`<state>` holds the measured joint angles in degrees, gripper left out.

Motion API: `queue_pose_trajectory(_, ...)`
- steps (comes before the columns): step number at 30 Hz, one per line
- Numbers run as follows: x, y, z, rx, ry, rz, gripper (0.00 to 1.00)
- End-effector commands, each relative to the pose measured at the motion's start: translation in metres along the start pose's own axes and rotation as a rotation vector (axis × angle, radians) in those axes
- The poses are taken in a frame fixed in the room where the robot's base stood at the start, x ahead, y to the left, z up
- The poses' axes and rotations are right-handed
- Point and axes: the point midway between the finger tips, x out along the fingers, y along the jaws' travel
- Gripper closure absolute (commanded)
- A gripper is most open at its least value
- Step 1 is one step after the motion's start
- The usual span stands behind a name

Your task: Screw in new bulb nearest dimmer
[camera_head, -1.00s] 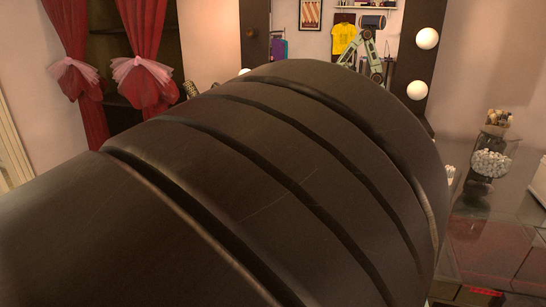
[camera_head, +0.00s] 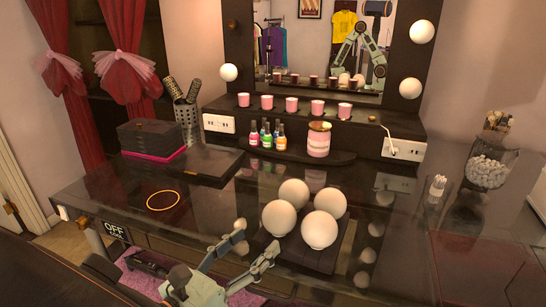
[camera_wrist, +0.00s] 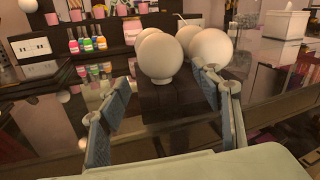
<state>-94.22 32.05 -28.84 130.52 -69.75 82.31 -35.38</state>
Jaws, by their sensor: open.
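Several round white bulbs (camera_head: 320,231) stand grouped on a dark block or tray (camera_head: 293,251) on the glossy table. My gripper (camera_head: 254,247) is open and empty at the near side of this group. In the wrist view the fingers (camera_wrist: 163,85) are spread, with the nearest bulb (camera_wrist: 160,56) just beyond and between their tips; contact cannot be told. The mirror frame (camera_head: 405,60) carries white bulbs at right (camera_head: 410,88) and one at left (camera_head: 228,72). A small bare spot shows above the left one. Which wall fitting is the dimmer is unclear.
Nail-polish bottles (camera_head: 267,137), a pink jar (camera_head: 318,139) and pink candles (camera_head: 291,104) stand before the mirror. White plates (camera_head: 403,150) flank them. A dark case (camera_head: 152,136), a glass jar (camera_head: 487,166) and a yellow ring (camera_head: 163,201) are on the table. Table left of the bulbs is mostly free.

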Motion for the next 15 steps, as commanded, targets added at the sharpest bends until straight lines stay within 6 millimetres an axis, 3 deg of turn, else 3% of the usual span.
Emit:
queue_pose_trajectory(8, 0.025, -0.001, 0.002, 0.003, 0.0, -0.002, 0.41)
queue_pose_trajectory(15, 0.059, -0.002, 0.009, 0.001, 0.0, -0.003, 0.41)
